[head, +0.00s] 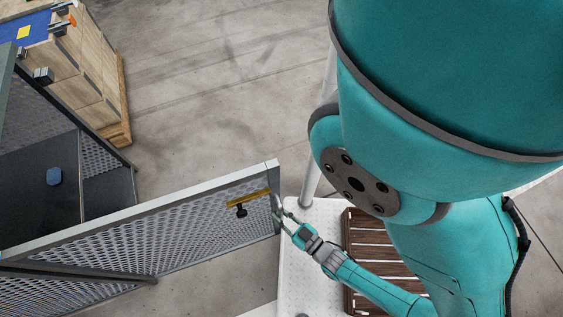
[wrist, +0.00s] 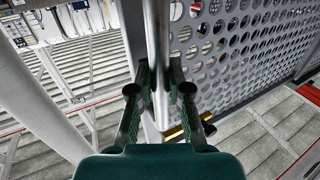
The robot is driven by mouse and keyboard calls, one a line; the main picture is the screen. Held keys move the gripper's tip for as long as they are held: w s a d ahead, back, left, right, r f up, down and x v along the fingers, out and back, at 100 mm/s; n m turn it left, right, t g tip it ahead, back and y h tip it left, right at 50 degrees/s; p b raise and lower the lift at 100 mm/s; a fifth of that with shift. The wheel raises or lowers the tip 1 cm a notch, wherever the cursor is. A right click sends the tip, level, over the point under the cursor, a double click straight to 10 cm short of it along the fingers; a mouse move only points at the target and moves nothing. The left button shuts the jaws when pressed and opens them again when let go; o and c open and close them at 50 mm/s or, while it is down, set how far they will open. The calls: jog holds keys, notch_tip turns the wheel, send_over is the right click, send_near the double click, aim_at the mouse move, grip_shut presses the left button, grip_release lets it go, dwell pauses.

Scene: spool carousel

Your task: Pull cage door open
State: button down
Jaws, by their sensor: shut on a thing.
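The cage door (head: 150,225) is a perforated grey metal panel in a light frame, reaching from the left edge to the middle of the head view. A brass-coloured bar (head: 248,198) with a black knob (head: 241,211) is on its face near the free end. My gripper (head: 281,212) is at that free end. In the wrist view my gripper (wrist: 160,78) has its fingers on both sides of an upright metal bar (wrist: 158,40) at the door's edge, shut on it. The perforated panel (wrist: 230,50) lies to its right. The exact finger contact is partly hidden.
The cage (head: 80,155) at the left has a dark floor with a small blue object (head: 54,176) on it. A wooden cabinet (head: 85,75) stands behind it. A slatted brown pallet (head: 368,255) lies below my arm. The concrete floor beyond the door is clear.

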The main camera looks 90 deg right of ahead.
jog(key=shift+w+d+r, duration=0.1)
jog(key=shift+w+r, duration=0.1)
jog(key=shift+w, duration=0.1)
jog(key=c, duration=1.1)
grip_release()
jog(key=shift+f, duration=0.1)
jog(key=shift+s, duration=0.15)
jog(key=shift+s+a+f, duration=0.1)
jog(key=shift+s+a, duration=0.15)
jog(key=shift+a, duration=0.05)
jog(key=v, duration=1.1)
jog(key=shift+s, duration=0.1)
jog(key=w+r+n+y, duration=0.4)
jog(key=w+r+y, duration=0.1)
jog(key=r, duration=0.7)
jog(key=w+a+r+n+t+y, duration=0.1)
jog(key=w+r+n+y, duration=0.3)
jog(key=r, duration=0.9)
jog(key=w+y, duration=0.1)
jog(key=y, duration=0.1)
jog(key=shift+w+r+y, duration=0.3)
